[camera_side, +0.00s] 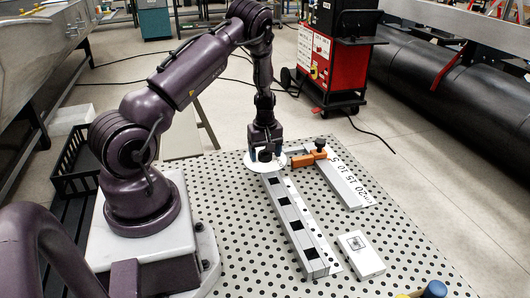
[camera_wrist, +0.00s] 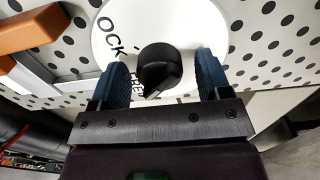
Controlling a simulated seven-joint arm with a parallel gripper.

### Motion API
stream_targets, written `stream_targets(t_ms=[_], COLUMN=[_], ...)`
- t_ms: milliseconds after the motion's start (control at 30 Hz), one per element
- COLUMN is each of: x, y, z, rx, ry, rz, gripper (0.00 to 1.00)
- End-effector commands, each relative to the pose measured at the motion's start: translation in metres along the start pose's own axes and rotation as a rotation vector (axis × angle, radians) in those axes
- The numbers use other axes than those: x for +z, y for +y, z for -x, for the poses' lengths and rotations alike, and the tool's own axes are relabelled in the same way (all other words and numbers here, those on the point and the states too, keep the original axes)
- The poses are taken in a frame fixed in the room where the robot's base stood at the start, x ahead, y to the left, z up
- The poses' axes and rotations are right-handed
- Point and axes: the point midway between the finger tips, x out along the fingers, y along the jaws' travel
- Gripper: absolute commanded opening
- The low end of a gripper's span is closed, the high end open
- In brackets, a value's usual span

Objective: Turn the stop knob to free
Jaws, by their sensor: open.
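The stop knob (camera_wrist: 160,68) is black and round with a raised ridge. It sits in the middle of a white round dial (camera_wrist: 108,45). Black letters "OCK" show at the dial's upper left, and part of "FREE" shows below the knob, partly covered by it. The ridge's narrow end points down in the wrist view, close to the "FREE" letters. My gripper (camera_wrist: 161,62) is open, with one blue finger on each side of the knob and gaps between. In the side view, my gripper (camera_side: 265,142) is over the knob (camera_side: 265,156) and the dial (camera_side: 251,163).
A pale rail with black squares (camera_side: 294,222) runs forward from the dial. To its right are an orange slider (camera_side: 303,160) and a numbered scale bar (camera_side: 345,185). A small white box (camera_side: 361,254) stands front right.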

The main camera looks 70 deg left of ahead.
Motion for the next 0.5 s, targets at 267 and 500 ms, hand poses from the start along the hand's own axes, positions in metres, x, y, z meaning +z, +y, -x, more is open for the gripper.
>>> stream_targets(t_ms=[267, 500], x=[-0.001, 0.0], y=[0.001, 0.001], z=[0.034, 0.088], rx=[0.004, 0.004], ry=[0.003, 0.003], rz=[0.0, -0.001], gripper=[0.71, 0.71])
